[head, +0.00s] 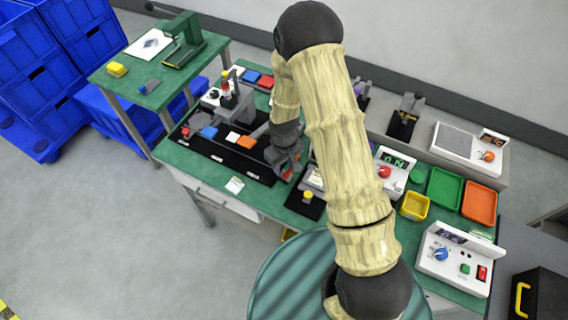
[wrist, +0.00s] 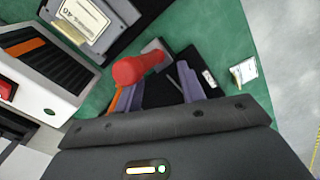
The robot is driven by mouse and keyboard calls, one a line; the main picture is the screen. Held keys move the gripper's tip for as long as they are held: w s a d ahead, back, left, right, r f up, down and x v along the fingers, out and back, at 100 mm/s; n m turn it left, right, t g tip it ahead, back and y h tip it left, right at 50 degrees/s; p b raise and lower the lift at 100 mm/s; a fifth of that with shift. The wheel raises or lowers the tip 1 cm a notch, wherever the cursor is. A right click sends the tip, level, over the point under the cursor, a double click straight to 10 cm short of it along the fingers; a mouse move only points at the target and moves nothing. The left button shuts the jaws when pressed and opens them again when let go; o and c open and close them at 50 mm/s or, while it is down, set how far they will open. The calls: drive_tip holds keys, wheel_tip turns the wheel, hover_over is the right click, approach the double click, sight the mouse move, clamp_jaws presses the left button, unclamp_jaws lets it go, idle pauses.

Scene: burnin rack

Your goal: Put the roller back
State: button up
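A red-handled tool with a grey end, which looks like the roller, is in the wrist view (wrist: 138,69), just beyond my fingertips. A small red bit beside my gripper in the head view (head: 287,174) may be the same tool. My gripper (head: 287,158) is low over the right end of a long black tray (head: 215,164). In the wrist view its two purple-grey fingers (wrist: 158,84) stand apart, with dark surface visible between them. The red handle lies toward the left finger, and I see no grip on it. My arm hides part of the bench.
Blue, white and orange blocks (head: 247,142) sit in the black tray. A black pad with a yellow-topped piece (head: 307,197) is right of my gripper. Instrument boxes (head: 390,170), a yellow bin (head: 415,206) and green and orange trays (head: 479,203) fill the bench's right side.

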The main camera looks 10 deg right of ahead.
sight(284, 173)
drive_tip(key=shift+r, duration=0.15)
drive_tip(key=shift+r+p, duration=0.7)
drive_tip(key=shift+r, duration=0.05)
drive_tip(key=shift+w+r+b, duration=0.1)
drive_tip(key=shift+r+b, duration=0.15)
drive_tip(key=shift+b, duration=0.2)
wheel_tip(284, 173, up, 11)
drive_tip(key=b, duration=0.2)
drive_tip(key=shift+s, duration=0.2)
drive_tip(key=shift+w, duration=0.1)
